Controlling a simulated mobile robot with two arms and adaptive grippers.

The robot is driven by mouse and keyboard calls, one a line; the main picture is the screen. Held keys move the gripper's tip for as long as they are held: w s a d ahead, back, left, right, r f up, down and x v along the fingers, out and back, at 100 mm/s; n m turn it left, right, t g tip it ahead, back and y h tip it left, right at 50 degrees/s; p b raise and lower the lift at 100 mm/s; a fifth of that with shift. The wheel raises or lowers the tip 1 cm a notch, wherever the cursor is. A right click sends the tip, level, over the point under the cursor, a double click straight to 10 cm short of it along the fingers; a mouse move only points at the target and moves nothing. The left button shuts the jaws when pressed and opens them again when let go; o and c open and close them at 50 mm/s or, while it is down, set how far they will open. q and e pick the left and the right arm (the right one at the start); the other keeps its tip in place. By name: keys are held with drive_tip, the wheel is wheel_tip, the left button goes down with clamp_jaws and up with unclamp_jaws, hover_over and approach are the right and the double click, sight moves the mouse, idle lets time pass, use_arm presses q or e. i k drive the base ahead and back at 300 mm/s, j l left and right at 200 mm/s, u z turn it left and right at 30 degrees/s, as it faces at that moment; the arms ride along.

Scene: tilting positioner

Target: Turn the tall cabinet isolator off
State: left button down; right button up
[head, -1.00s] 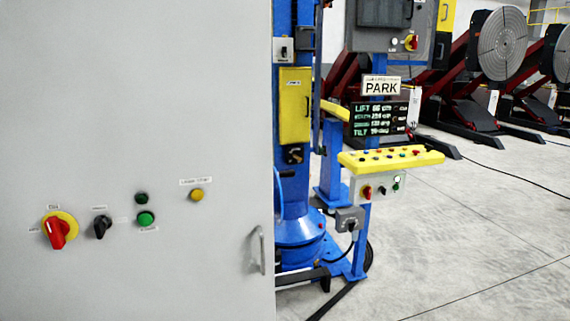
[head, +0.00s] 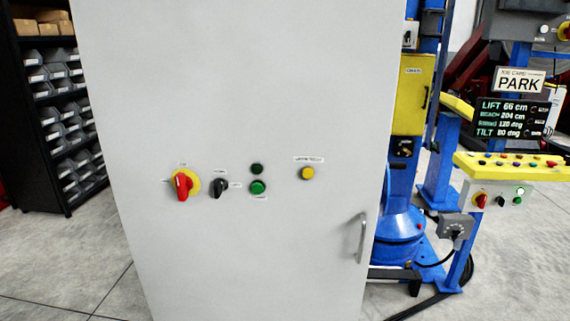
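The tall grey cabinet (head: 240,90) stands in front of me, its door facing me. Its isolator (head: 182,186) is a red rotary handle on a yellow round plate, at the left of the door. The red handle points roughly up and down, slightly tilted. Small labels sit above and to the left of it; their text is too small to read. Neither of my grippers shows in the head view.
Beside the isolator are a black selector (head: 219,187), a green button (head: 258,187) and a yellow button (head: 307,173). A door handle (head: 361,238) stands out at right. A bin rack (head: 30,110) is at left, a blue column (head: 400,190) and yellow control panel (head: 510,167) at right.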

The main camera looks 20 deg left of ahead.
sight(183, 183)
drive_tip(key=u, duration=1.3)
